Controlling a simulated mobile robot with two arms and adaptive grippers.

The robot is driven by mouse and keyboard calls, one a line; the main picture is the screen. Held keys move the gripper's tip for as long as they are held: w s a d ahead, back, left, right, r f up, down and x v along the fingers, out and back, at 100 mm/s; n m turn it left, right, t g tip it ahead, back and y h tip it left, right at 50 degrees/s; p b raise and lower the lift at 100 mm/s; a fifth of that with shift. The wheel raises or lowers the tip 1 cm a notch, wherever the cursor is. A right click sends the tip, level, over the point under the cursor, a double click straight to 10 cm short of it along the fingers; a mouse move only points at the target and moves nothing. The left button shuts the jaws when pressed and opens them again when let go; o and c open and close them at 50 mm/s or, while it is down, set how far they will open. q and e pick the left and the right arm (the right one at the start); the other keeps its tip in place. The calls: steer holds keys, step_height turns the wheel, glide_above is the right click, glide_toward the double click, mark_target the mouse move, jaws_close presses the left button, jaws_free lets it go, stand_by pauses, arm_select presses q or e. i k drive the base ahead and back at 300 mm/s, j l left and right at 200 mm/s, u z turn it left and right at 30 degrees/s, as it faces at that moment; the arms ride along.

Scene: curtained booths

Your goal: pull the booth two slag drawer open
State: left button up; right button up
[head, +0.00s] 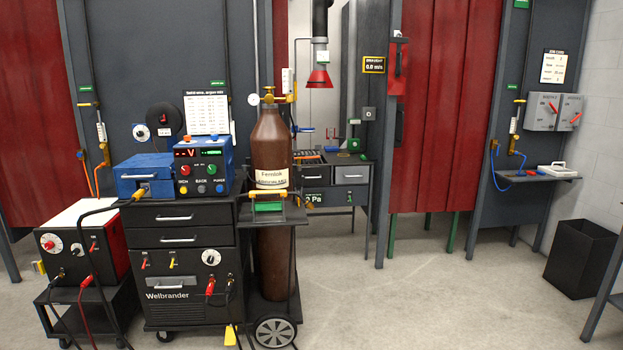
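A dark welding bench (367,158) stands in the middle booth, partly hidden by a brown gas cylinder (270,150). The right drawer (352,174) has a pale bar handle and looks shut. The left drawer (317,176) also looks shut, and the cylinder covers part of the bench to its left. I cannot read a label that tells which is the slag drawer or which booth is two. Neither of my grippers is in view.
A welding cart (190,215) with the cylinder, a wheel (274,333) and a blue box (145,176) blocks the near left. A red curtain (435,110) hangs right of the bench. A black bin (580,258) stands at the right. Floor (430,295) is clear at centre right.

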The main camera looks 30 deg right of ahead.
mark_target(314, 175)
steer(key=i+l+z, duration=0.9)
steer(key=i, duration=0.3)
steer(key=i+z, duration=0.4)
steer(key=i, duration=0.25)
steer(key=i+j+z, duration=0.1)
steer(key=i+z, duration=0.35)
steer(key=i, duration=0.25)
steer(key=i+u, duration=0.15)
steer(key=i, duration=0.3)
steer(key=i+l+u, duration=0.15)
steer(key=i, duration=0.25)
steer(key=i+l+u, duration=0.1)
steer(key=i, duration=0.35)
steer(key=i+l+u, duration=0.15)
steer(key=i, duration=0.25)
